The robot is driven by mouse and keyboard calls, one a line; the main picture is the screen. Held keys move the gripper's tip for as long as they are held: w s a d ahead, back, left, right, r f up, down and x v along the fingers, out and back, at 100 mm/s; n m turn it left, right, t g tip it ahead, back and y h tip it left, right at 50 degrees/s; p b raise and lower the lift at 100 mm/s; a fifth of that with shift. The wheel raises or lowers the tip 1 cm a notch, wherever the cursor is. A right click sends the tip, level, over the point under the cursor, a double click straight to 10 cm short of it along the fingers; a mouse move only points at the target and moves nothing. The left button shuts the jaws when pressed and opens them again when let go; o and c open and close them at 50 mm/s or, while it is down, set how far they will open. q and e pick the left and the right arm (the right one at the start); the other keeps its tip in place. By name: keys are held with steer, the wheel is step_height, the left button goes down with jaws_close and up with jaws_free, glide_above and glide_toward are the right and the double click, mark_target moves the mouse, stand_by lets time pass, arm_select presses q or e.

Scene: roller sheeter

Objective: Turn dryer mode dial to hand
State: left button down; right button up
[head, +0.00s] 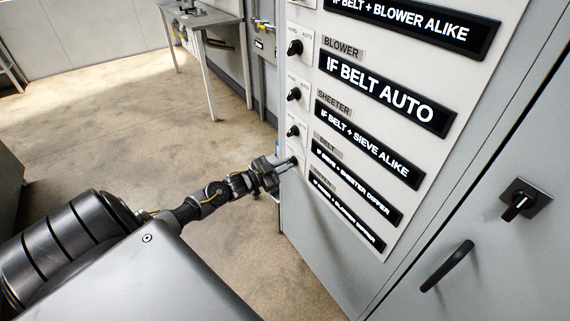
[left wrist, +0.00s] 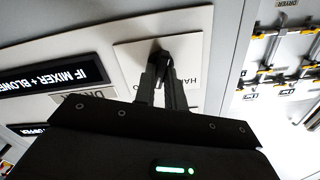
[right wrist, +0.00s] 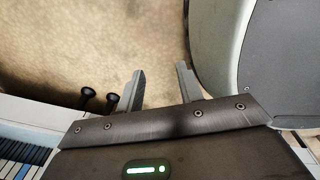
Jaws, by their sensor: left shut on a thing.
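The dryer mode dial is a small black knob (left wrist: 160,46) on a white square plate (left wrist: 128,65), seen in the left wrist view. The plate carries a partly covered HAND marking. My left gripper (left wrist: 161,62) has its two fingers closed around the knob. In the head view my left gripper (head: 289,163) is at the lowest dial of the column, and it hides most of that dial. The knob's exact pointing is hard to read. My right gripper (right wrist: 161,82) is open and empty above the floor.
Above the gripped dial are several similar black dials, such as the blower dial (head: 294,47). Black sign plates (head: 388,92) line the cabinet panel. A black handle (head: 447,266) and a rotary switch (head: 519,206) are on the cabinet at right. A table (head: 209,22) stands behind; floor at left is clear.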

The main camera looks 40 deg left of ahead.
arm_select(q)
steer(key=n+p, duration=0.3)
steer(key=n, duration=0.5)
steer(key=shift+a+p, duration=0.1)
steer(key=shift+p, duration=0.3)
steer(key=shift+n+p, duration=0.35)
steer(key=shift+n, duration=0.75)
arm_select(e)
steer(key=s+a+r, duration=0.1)
steer(key=a+r, duration=0.3)
steer(key=shift+a+r+y, duration=0.25)
steer(key=shift+a+y, duration=0.05)
steer(key=shift+d, duration=0.55)
arm_select(q)
steer(key=c, duration=1.5)
jaws_free()
steer(key=shift+o, duration=0.2)
